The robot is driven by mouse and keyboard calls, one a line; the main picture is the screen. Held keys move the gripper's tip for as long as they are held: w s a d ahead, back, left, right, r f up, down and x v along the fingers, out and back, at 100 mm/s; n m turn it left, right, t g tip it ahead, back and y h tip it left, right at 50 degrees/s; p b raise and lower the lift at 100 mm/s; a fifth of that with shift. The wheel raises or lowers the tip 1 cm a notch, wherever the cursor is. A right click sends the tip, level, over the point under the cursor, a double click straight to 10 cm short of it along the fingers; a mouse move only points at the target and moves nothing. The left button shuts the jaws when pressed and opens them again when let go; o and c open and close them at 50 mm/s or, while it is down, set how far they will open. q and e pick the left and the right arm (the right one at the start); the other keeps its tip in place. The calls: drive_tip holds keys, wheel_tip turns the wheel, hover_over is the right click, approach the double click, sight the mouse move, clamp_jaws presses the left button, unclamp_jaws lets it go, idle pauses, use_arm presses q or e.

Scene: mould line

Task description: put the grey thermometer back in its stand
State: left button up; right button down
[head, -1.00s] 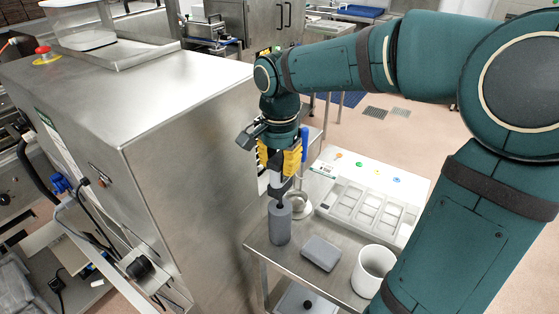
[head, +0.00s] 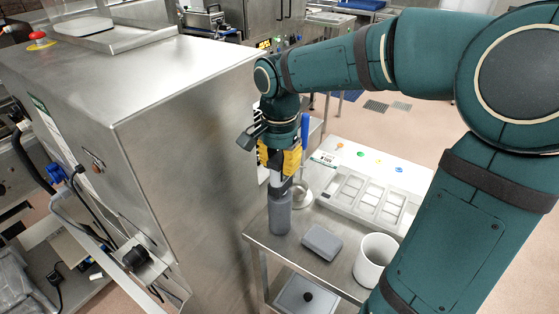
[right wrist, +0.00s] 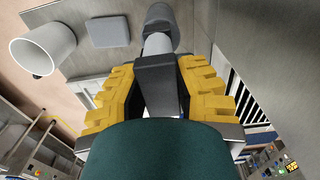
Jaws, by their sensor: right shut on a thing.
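My right gripper (head: 280,172), with yellow finger sides, points down over the small steel table. It is shut on the grey thermometer (right wrist: 157,44), whose light grey body shows below the fingers. The stand (head: 280,215) is a dark grey upright cylinder near the table's left side. The thermometer is upright in line with it, its lower end at the stand's top; the probe is hidden, apparently inside. In the right wrist view the stand (right wrist: 164,16) shows beyond the thermometer. My left gripper is not in view.
A steel machine (head: 185,130) stands close on the left. A round metal base (head: 302,197) with a blue upright part (head: 304,130) stands close behind the stand.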

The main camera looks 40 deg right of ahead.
idle(0.3)
drive_tip(key=c, duration=0.8)
unclamp_jaws()
drive_tip(key=shift+o, duration=0.2)
wheel_tip(320, 180, up, 12)
